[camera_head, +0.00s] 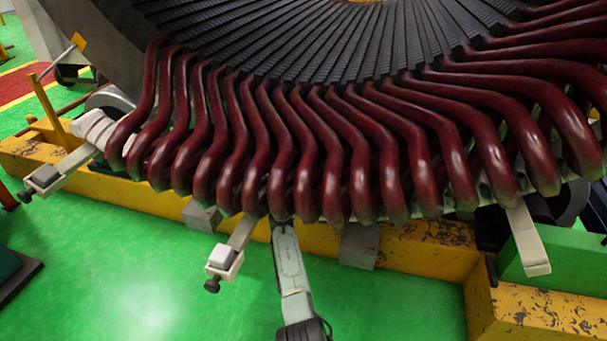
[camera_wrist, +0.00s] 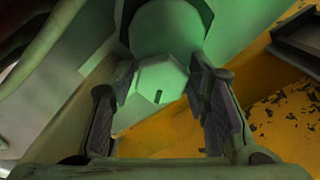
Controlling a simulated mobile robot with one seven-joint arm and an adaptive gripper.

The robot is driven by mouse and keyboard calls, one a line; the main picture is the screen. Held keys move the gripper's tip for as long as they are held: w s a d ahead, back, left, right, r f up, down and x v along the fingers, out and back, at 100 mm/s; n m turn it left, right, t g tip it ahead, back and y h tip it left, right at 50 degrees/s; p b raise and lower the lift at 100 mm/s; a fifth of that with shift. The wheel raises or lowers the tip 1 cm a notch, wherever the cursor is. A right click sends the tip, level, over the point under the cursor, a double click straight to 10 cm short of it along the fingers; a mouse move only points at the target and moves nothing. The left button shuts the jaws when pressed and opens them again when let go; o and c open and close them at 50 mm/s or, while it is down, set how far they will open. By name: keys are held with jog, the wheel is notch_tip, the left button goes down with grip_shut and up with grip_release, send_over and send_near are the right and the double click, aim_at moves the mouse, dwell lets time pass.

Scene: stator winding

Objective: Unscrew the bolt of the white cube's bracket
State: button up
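A pale bracket (camera_head: 240,235) sticks out below the coils in the head view, carrying a white cube (camera_head: 222,256) and a dark bolt (camera_head: 212,285) under its end. A similar bracket with a pale cube (camera_head: 46,176) and dark bolt (camera_head: 25,196) is at the far left. My arm rises right of the middle bracket; its end is hidden under the coils. In the wrist view my gripper (camera_wrist: 163,80) is open, with a pale faceted piece (camera_wrist: 160,90) with a dark slot showing between its fingers. I cannot tell whether that piece is a bolt or whether the fingers touch it.
Dark red coils (camera_head: 330,150) hang close above my arm. A yellow beam (camera_head: 425,250) runs behind it, with a grey block (camera_head: 359,246) on its face. A third pale bracket (camera_head: 528,240) hangs at the right. The green floor (camera_head: 130,270) is clear at the front left.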

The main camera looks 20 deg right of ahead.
jog(key=shift+o, duration=1.3)
